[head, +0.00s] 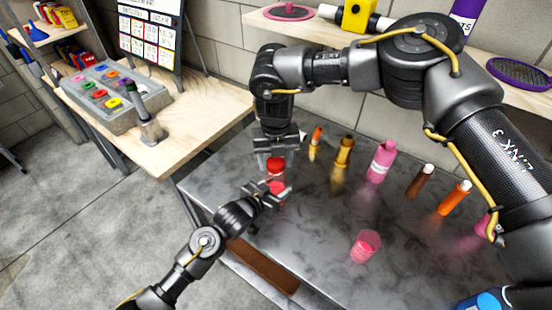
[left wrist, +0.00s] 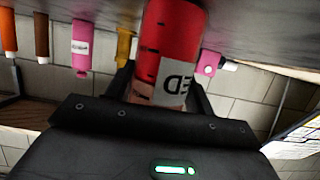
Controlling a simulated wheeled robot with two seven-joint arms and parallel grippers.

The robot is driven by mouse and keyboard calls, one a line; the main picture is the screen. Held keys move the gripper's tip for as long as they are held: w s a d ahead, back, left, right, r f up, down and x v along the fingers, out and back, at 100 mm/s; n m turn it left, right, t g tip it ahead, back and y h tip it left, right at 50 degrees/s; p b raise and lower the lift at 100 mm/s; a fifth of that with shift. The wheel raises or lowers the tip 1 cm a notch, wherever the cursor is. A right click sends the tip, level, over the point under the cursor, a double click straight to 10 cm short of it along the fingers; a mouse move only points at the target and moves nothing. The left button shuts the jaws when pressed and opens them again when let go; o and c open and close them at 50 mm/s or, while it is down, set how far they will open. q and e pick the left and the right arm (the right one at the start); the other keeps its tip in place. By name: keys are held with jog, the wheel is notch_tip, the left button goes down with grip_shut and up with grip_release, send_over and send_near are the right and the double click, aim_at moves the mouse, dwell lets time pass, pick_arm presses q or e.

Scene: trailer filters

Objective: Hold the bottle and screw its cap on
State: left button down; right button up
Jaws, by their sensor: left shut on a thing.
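A red bottle (head: 277,187) stands on the grey metal table near its left corner. My left gripper (head: 272,195) is shut on the bottle from the front. In the left wrist view the bottle (left wrist: 172,50), with a pale label, sits between the fingers. My right gripper (head: 276,160) points down from above, directly over the bottle. A red cap (head: 275,164) shows between its fingers. Whether those fingers touch the cap is too small to tell. The seam between cap and bottle is also unclear.
Behind stand an orange-tipped bottle (head: 316,138), a yellow bottle (head: 344,152) and a pink bottle (head: 381,162). Brown (head: 420,181) and orange (head: 454,198) tubes are farther right. A pink cup (head: 365,246) stands at the front. A wooden bench (head: 190,140) adjoins on the left.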

jog(key=c, duration=0.8)
jog(key=o, duration=1.2)
jog(key=shift+c, duration=0.2)
jog(key=shift+r, duration=0.15)
notch_tip(320, 180, up, 12)
pick_arm(q)
jog(key=shift+c, duration=2.3)
grip_release()
